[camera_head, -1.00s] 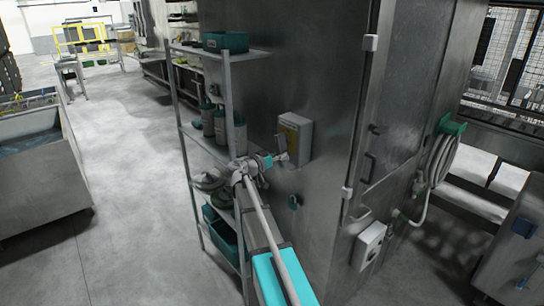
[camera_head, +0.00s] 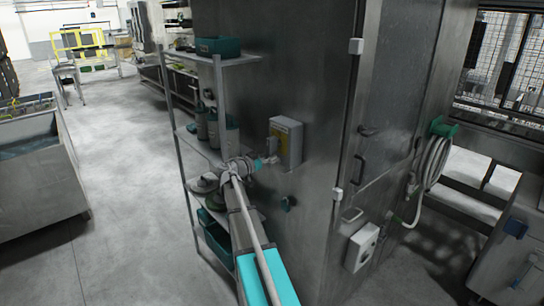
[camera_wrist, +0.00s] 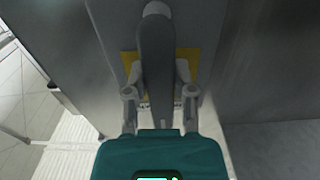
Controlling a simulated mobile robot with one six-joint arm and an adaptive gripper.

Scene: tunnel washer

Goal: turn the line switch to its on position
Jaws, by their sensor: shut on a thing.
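The line switch (camera_head: 286,141) is a grey box with a yellow plate on the side of a tall steel cabinet. In the wrist view its long grey handle (camera_wrist: 155,55) stands upright in the picture in front of the yellow plate (camera_wrist: 127,63). My gripper (camera_head: 273,161) is at the lower part of the box. In the wrist view my gripper (camera_wrist: 160,85) has a finger on each side of the handle and is shut on it.
A shelf rack with bottles (camera_head: 213,128) and teal bins (camera_head: 218,46) stands left of the cabinet, close to my arm. A coiled hose (camera_head: 433,165) hangs at the right. A steel tub (camera_head: 40,165) stands at the far left, with clear floor between.

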